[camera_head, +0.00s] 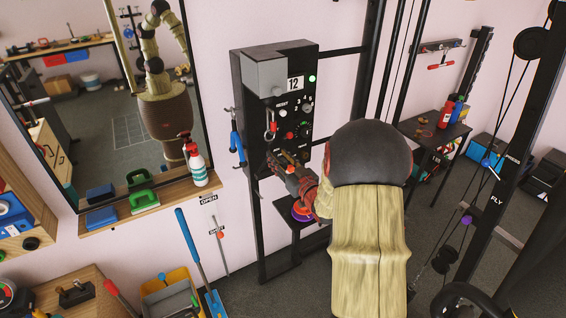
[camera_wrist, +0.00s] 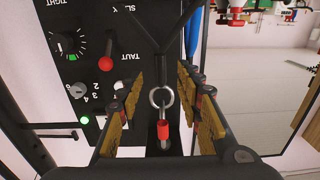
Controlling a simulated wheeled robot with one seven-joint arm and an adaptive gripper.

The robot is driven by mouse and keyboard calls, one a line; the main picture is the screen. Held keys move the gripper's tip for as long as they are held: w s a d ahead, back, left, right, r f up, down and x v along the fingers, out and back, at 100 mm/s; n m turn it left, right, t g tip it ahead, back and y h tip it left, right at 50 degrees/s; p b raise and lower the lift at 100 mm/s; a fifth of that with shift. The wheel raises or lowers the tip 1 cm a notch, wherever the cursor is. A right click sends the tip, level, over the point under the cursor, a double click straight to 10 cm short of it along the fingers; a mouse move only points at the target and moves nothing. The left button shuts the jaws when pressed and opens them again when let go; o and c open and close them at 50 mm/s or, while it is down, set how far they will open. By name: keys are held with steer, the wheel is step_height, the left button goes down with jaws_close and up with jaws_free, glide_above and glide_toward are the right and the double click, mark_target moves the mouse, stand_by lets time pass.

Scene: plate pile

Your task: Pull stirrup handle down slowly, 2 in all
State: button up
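The dark stirrup handle (camera_wrist: 181,38) shows in the upside-down wrist view as a stem splitting into a V at the top edge. Its far part is out of frame. A metal ring (camera_wrist: 161,97) and a red-sleeved clip (camera_wrist: 164,130) join onto it. In the head view the clip (camera_head: 271,127) hangs before the black panel box (camera_head: 241,95). My gripper (camera_wrist: 165,85) is open, its yellow-padded fingers spread on both sides of ring and stem, with gaps visible. In the head view my gripper (camera_head: 279,163) is below the clip, and my arm and hand hide the handle.
The panel has knobs, a red ball lever (camera_wrist: 105,63), a lit green lamp (camera_head: 312,78) and a "12" plate (camera_head: 295,83). A mirror (camera_head: 115,110) and a shelf with a spray bottle (camera_head: 196,165) stand left. A black cable rack (camera_head: 500,170) and small table (camera_head: 435,130) stand right.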

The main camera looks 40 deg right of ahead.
mark_target(272, 150)
steer(key=shift+b+x, duration=0.9)
steer(key=shift+x, duration=2.4)
steer(key=c, duration=0.3)
jaws_close()
steer(key=shift+r, duration=0.1)
